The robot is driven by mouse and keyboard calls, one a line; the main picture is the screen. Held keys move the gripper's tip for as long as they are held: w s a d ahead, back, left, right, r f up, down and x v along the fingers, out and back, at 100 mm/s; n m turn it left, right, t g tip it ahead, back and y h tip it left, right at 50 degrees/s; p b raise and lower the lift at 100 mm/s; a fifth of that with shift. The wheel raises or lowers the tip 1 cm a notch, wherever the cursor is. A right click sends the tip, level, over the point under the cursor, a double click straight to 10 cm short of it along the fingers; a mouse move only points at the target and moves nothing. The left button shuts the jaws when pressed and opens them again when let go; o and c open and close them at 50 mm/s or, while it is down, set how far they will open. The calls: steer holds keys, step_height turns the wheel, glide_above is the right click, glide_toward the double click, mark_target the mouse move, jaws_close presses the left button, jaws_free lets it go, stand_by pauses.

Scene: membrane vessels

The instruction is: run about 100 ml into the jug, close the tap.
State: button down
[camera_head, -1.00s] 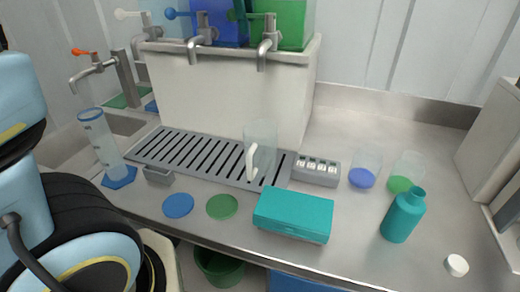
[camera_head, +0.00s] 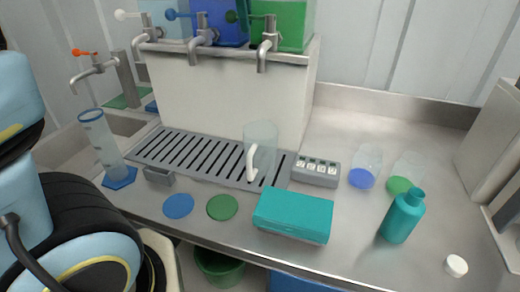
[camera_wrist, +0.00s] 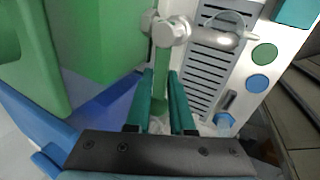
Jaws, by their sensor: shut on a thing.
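The clear jug (camera_head: 262,150) with a white handle stands upright on the slotted drip tray, below the spout of the green tank's tap (camera_head: 268,40). I cannot make out a liquid level in it. In the wrist view, my gripper (camera_wrist: 161,80) has its teal fingers shut on the green tap lever (camera_wrist: 162,62), which runs between them from the metal tap body. The lever's green end also shows in the head view (camera_head: 232,16), left of the tap. The jug's rim (camera_wrist: 228,20) shows partly beyond the tap in the wrist view. No stream is clearly visible.
A blue tank (camera_head: 222,30) with its own tap stands left of the green tank (camera_head: 292,22). A measuring cylinder (camera_head: 102,145), a teal box (camera_head: 293,212), a button panel (camera_head: 316,172), two beakers and a teal bottle (camera_head: 402,216) stand on the counter.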

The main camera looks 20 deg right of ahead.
steer(key=shift+s+a+n+t+y+b, duration=0.2)
steer(key=shift+s+n+y, duration=0.25)
steer(key=shift+n, duration=0.7)
steer(key=shift+s+a+n+t+y+b, duration=0.15)
steer(key=shift+s+n+y, duration=0.3)
steer(key=shift+n, duration=0.7)
stand_by(5.7)
